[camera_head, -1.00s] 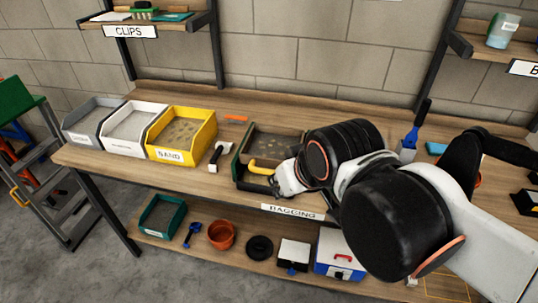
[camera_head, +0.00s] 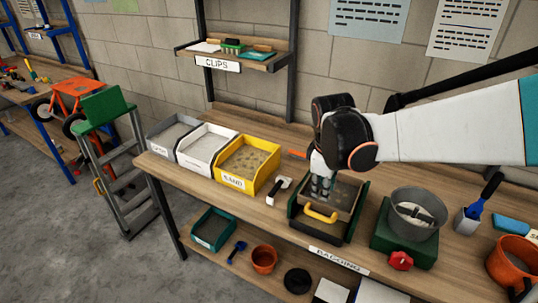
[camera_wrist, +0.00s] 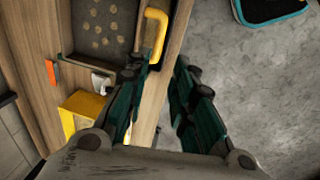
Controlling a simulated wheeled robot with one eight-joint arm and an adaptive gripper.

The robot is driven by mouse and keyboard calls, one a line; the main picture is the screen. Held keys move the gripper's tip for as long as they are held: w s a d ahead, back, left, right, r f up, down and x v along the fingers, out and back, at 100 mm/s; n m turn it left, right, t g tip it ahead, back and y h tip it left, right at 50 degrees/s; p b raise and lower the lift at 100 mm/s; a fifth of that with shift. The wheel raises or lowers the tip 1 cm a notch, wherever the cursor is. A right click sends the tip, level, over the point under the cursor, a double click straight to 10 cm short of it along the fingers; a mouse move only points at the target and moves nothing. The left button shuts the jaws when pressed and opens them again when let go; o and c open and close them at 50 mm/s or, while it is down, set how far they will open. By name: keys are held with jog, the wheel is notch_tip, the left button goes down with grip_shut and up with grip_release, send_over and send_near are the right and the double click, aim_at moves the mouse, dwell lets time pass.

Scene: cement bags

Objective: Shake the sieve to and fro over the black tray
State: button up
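The sieve (camera_head: 343,203) is a wood-rimmed box with a yellow handle (camera_head: 320,215) at its front. It sits at the black tray (camera_head: 318,232) on the bench; my gripper hides part of it. The wrist view shows several tan lumps on the dark sieve bed (camera_wrist: 104,28). My gripper (camera_head: 320,190) points down behind the handle in the head view. In the wrist view my gripper (camera_wrist: 162,68) has its two dark green fingers apart, with nothing visibly held. The yellow handle (camera_wrist: 154,35) shows just beyond the left fingertip; contact cannot be told.
A yellow sand bin (camera_head: 246,165), a white bin (camera_head: 207,148) and a grey bin (camera_head: 175,134) stand left. A white-headed tool (camera_head: 279,189) lies beside the tray. A grey pan on a green scale (camera_head: 404,240) stands close right. A shelf (camera_head: 240,54) rises behind.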

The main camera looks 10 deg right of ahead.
aim_at(319, 215)
jog(key=f+b, duration=0.1)
jog(key=f, duration=0.3)
jog(key=w+d+f+b, duration=0.1)
jog(key=f, duration=0.4)
jog(key=w+f+b, duration=0.1)
jog(key=f, duration=0.4)
jog(key=shift+w+d, duration=0.2)
jog(key=shift+w, duration=0.05)
jog(key=shift+c, duration=0.3)
grip_shut()
